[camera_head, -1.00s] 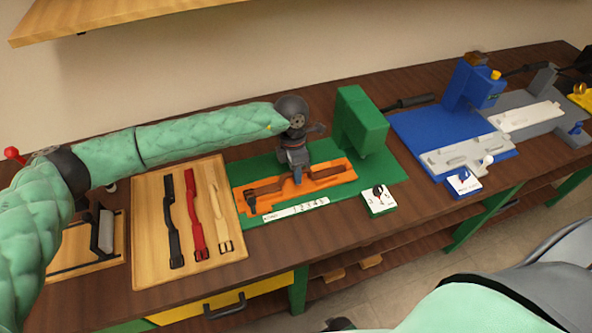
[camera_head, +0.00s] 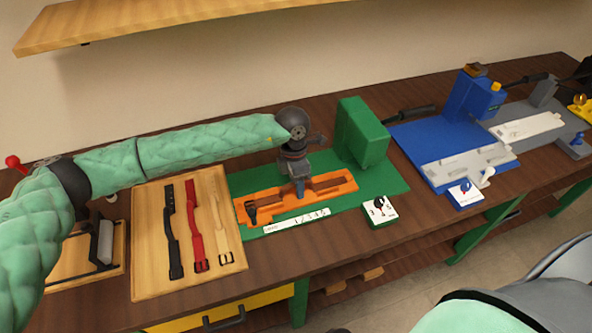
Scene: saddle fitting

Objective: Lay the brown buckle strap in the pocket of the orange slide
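The orange slide (camera_head: 345,186) lies on the green base plate, with its long pocket facing up. The brown buckle strap (camera_head: 272,206) lies along the pocket. Its dark buckle (camera_head: 250,211) is at the left end. My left gripper (camera_head: 299,193) points down over the middle of the slide, its fingers close together on the strap. The fingers hide the middle of the strap, and I cannot tell whether it rests fully on the pocket floor. My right gripper is not in view.
A wooden board (camera_head: 150,235) at the left holds black, red and cream straps. A green block (camera_head: 362,132) stands right of the slide, close to my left gripper. A numbered white strip (camera_head: 296,221) and a small card stand (camera_head: 380,211) are in front. A blue fixture (camera_head: 440,135) is farther right.

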